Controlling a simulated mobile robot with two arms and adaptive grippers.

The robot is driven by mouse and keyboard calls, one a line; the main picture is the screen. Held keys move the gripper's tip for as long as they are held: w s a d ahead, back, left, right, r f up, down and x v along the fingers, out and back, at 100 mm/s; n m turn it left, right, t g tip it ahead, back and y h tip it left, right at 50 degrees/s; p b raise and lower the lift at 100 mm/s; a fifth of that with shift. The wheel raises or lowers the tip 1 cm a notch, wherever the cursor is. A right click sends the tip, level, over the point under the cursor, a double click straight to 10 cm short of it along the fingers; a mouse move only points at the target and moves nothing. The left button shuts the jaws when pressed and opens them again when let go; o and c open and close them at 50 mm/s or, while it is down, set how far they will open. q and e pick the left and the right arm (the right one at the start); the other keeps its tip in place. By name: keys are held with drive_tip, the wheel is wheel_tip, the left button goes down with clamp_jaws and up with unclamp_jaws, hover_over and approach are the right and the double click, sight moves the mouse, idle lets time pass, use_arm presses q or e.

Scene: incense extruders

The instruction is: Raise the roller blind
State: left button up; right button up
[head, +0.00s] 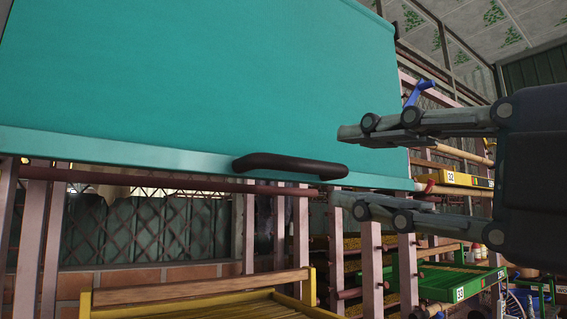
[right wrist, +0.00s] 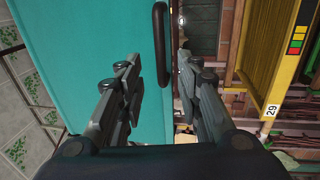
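The roller blind (head: 190,70) is a teal sheet filling the upper left of the head view, with a lighter bottom bar. A dark handle (head: 290,166) is fixed to that bar. My right gripper (head: 337,165) is open, its fingers pointing left, just right of the handle's right end. The right wrist view shows the blind (right wrist: 80,50) and the handle (right wrist: 160,45) ahead of and between the spread fingers (right wrist: 157,68). I see no clear contact with the handle. My left gripper is not in view.
Below the blind stand pinkish rack posts (head: 300,230) and a yellow tray (head: 200,292). A green tray (head: 450,285) and a yellow tray numbered 32 (head: 455,179) are at the right. A blue item (head: 418,92) shows behind my right gripper.

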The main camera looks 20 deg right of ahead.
sight(310, 166)
drive_tip(key=p+x, duration=0.2)
drive_tip(key=x, duration=0.7)
drive_tip(key=shift+w, duration=0.4)
clamp_jaws()
